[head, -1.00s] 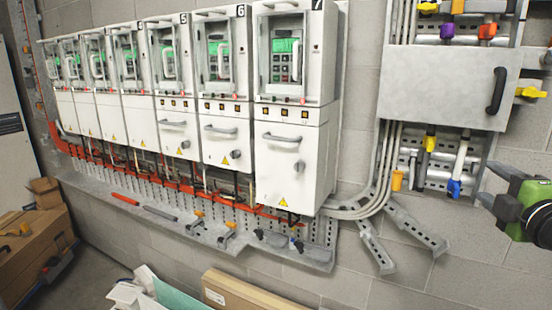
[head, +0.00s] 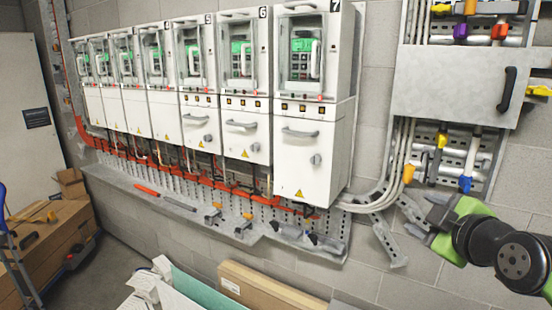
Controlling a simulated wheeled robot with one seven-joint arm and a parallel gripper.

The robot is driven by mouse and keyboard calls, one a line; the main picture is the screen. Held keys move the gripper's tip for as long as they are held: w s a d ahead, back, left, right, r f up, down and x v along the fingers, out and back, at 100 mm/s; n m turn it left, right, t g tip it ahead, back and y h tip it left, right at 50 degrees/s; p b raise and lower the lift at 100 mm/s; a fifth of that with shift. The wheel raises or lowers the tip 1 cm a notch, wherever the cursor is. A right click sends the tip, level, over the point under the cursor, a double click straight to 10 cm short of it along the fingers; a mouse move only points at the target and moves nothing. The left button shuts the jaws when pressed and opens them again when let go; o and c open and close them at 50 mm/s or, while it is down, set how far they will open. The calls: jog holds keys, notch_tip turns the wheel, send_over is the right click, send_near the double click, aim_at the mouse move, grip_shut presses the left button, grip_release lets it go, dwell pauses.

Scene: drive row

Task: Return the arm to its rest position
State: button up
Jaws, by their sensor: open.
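My gripper (head: 434,226) is at the lower right of the head view, green and grey, on the end of my dark arm. Its jaws point left and are open, with nothing seen between them. It shows in front of the grey block wall, below the grey panel with the black handle and near the slotted metal brackets (head: 390,245). I cannot tell whether it touches a bracket.
A row of white drive cabinets (head: 305,150) hangs on the wall, up to number 7. A grey panel (head: 450,85) with colored valves is to the right. A metal ledge (head: 170,205) runs below the cabinets. Cardboard boxes (head: 50,245) stand at the left.

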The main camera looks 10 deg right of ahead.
jog(key=s+a+f+m+g+y, duration=0.2)
jog(key=a+f, duration=0.3)
jog(key=a, duration=0.5)
jog(key=s+a+f+m+g, duration=0.3)
jog(key=s+f, duration=0.3)
jog(key=s, duration=0.2)
jog(key=s+a+f+m+g, duration=0.3)
jog(key=s+a+f, duration=0.3)
jog(key=s, duration=0.2)
jog(key=shift+m+g, duration=0.3)
jog(key=shift+m, duration=0.5)
jog(key=shift+f, duration=0.1)
